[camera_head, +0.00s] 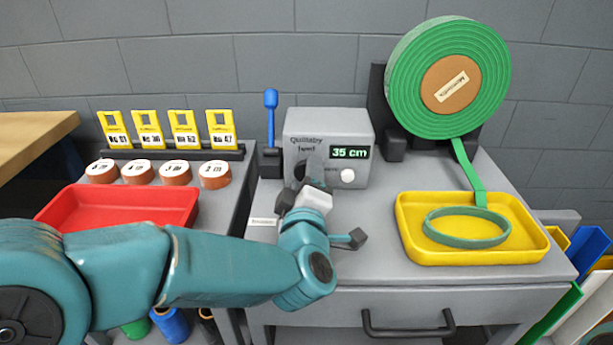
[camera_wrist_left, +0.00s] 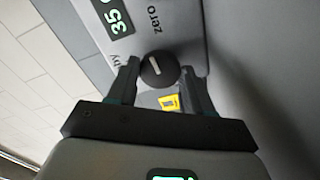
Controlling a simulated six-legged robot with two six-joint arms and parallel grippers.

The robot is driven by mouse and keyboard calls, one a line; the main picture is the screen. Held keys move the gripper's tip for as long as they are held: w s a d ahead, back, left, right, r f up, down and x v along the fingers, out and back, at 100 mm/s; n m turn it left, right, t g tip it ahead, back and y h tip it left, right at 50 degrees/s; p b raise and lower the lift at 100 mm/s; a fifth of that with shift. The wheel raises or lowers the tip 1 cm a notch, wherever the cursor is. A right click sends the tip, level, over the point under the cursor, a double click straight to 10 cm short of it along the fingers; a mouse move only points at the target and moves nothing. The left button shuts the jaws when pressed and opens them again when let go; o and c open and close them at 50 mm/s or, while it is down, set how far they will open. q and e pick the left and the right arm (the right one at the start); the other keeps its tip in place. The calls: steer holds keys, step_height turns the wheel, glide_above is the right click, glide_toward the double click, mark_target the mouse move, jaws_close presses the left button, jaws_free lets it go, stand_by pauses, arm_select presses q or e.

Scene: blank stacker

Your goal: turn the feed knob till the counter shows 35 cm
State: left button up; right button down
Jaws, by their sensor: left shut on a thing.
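The feed unit is a grey box (camera_head: 312,122) standing on the grey bench. The feed knob (camera_wrist_left: 158,69) is round and black with a white pointer line, seen between my left fingers in the left wrist view. My left gripper (camera_head: 306,172) is at the front of the box, shut on the knob; it mostly hides the knob in the head view. A white button (camera_head: 348,176) sits below the counter, clear of the gripper. My right gripper is not in view.
A blue-handled lever (camera_head: 271,110) stands just left of the box. A green roll (camera_head: 474,65) feeds a strip down to a yellow tray (camera_head: 416,247) holding a green loop (camera_head: 466,241). A red tray (camera_head: 75,212), several brown discs and yellow number tags are at left.

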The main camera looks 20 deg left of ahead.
arm_select(q)
steer(key=shift+a+r, duration=0.1)
steer(key=shift+r, duration=0.1)
stand_by(0.4)
steer(key=o, duration=0.8)
steer(key=shift+o, duration=1.2)
steer(key=shift+w+f, duration=0.1)
steer(key=shift+f, duration=0.1)
steer(key=shift+m, duration=0.3)
